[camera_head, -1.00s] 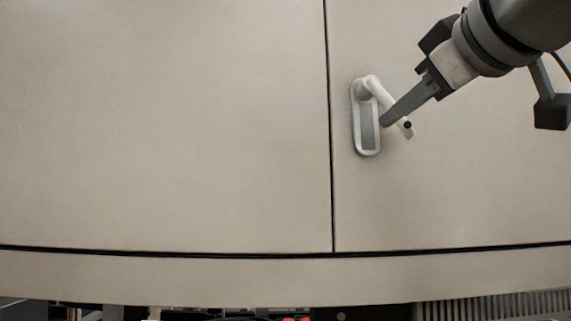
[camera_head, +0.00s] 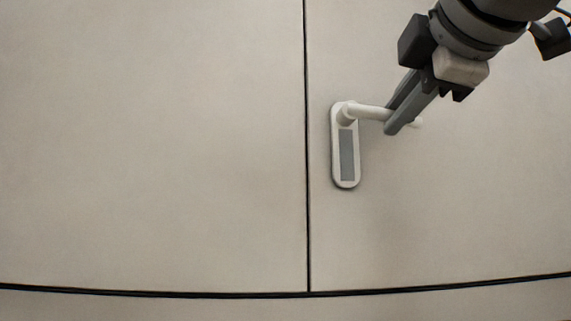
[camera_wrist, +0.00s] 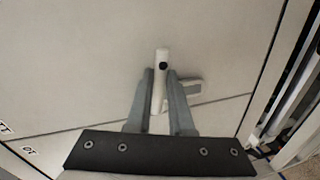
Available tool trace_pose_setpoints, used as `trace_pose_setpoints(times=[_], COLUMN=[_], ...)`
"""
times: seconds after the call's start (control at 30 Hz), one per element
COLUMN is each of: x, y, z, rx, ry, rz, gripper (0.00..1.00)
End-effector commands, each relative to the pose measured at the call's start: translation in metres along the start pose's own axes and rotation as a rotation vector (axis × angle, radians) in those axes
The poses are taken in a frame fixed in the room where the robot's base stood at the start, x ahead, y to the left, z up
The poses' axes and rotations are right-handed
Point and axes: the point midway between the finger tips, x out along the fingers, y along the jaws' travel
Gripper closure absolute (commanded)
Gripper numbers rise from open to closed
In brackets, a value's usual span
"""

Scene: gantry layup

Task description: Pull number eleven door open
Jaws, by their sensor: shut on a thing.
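The door (camera_head: 450,210) is the beige panel right of the vertical seam, also in the wrist view (camera_wrist: 80,60). A label that reads as an upside-down 11 (camera_wrist: 5,128) is on it at the left edge of the wrist view. Its white lever handle (camera_head: 368,111) sits on an oval backplate with a grey inset (camera_head: 346,155) beside the seam. The lever points right, nearly level. My gripper (camera_head: 398,122) is shut on the lever near its free end; the wrist view shows the lever (camera_wrist: 160,80) between both fingers. The door looks flush with its neighbour.
A neighbouring beige panel (camera_head: 150,150) lies left of the seam, with a label like an upside-down 10 (camera_wrist: 28,150) in the wrist view. A dark horizontal gap (camera_head: 200,294) runs below both panels. Pale structure (camera_wrist: 298,95) shows beyond the panel edge at the wrist view's right.

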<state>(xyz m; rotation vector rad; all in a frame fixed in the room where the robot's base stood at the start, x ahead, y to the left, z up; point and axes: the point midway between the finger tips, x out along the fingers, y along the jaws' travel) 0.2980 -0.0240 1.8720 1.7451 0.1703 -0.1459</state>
Motion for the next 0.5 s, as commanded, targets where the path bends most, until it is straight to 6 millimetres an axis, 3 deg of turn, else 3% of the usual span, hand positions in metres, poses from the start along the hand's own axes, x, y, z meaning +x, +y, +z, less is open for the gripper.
trace_pose_setpoints(times=[0.5], x=[-0.0015], y=[0.0059], z=[-0.0023], rx=[-0.107], ry=[-0.019], rz=[0.003], gripper=[1.0])
